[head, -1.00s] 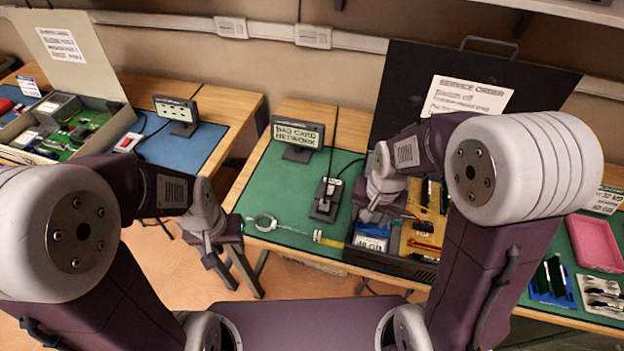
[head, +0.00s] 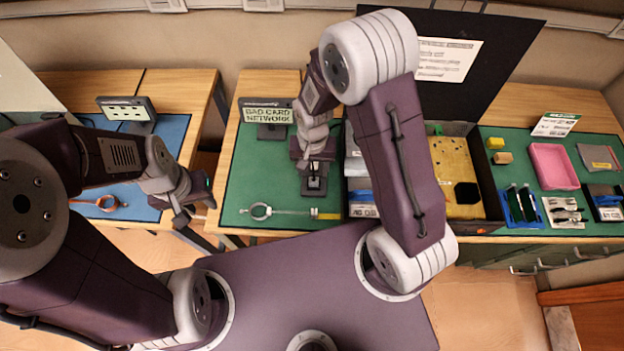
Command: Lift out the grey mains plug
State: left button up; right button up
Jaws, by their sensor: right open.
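A small dark socket block (head: 314,186) stands on the green mat in the head view, in front of the "BAD CARD NETWORK" sign. My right gripper (head: 315,166) is above it, pointing down, with its jaws open. The gripper and wrist cover the top of the block, so the grey mains plug and its cable are hidden, and I cannot tell whether the fingers touch the plug. My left gripper (head: 190,204) is at the left, over the gap between the two benches, with nothing visible in it. Its finger opening is unclear.
The sign (head: 267,115) stands behind the block. A ring-ended tool (head: 262,211) lies on the mat in front. To the right are an open case with a yellow board (head: 455,170) and a pink tray (head: 553,166). The mat left of the block is clear.

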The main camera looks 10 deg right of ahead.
aim_at(314, 180)
jog(key=f, duration=0.4)
jog(key=shift+s+d+f+p, duration=0.15)
jog(key=shift+s+d+p, duration=0.1)
jog(key=shift+p, duration=0.05)
jog(key=shift+w+a+f, duration=0.1)
jog(key=shift+w+f, duration=0.15)
jog(key=shift+f, duration=0.15)
jog(key=shift+s, duration=0.1)
jog(key=c, duration=1.1)
jog(key=shift+r, duration=0.1)
notch_tip(314, 180, up, 4)
jog(key=shift+r, duration=0.15)
jog(key=s+d+r, duration=0.1)
jog(key=d+r, duration=0.1)
jog(key=d, duration=0.1)
jog(key=s+d+r, duration=0.2)
jog(key=d, duration=0.2)
jog(key=s+d+r+b, duration=0.1)
jog(key=s+d+r, duration=0.1)
jog(key=d, duration=0.1)
jog(key=shift+d+r, duration=0.35)
